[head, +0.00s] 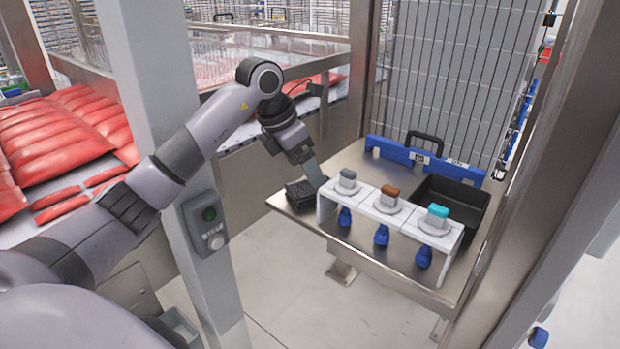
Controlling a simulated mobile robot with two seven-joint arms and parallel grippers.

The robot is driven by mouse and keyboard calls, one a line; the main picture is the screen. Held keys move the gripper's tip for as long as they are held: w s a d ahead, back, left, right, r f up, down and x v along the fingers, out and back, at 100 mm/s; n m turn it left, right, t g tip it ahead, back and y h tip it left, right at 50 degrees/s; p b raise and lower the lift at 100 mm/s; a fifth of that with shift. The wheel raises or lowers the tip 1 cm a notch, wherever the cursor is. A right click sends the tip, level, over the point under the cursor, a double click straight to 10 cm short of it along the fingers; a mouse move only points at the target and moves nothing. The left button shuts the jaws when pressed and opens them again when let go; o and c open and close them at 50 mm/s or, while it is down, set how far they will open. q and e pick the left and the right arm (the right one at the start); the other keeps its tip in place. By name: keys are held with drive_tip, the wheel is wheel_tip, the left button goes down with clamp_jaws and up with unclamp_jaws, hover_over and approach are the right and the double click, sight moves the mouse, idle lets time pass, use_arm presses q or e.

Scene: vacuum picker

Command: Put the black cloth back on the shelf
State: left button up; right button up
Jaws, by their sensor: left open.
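A small black folded item (299,194), which looks like the black cloth, lies at the left corner of the metal table. My left gripper (315,178) reaches down over that corner, right beside the black item. It is open; its fingertips are small here, and I cannot tell whether they touch the item. A white shelf (408,224) stands on the table to the right of the gripper. It carries a grey, a brown and a teal block on round discs, with blue parts hanging below. My right gripper is not in view.
A black tray (458,202) sits behind the white shelf, near a blue bar (420,157) at the table's back. A grey post (185,170) with a button box (206,222) stands left of the table. A wire fence (450,75) rises behind it.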

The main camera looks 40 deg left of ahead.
use_arm(q)
drive_tip(key=v, duration=0.6)
drive_tip(key=shift+s+r, duration=0.2)
drive_tip(key=shift+r, duration=0.2)
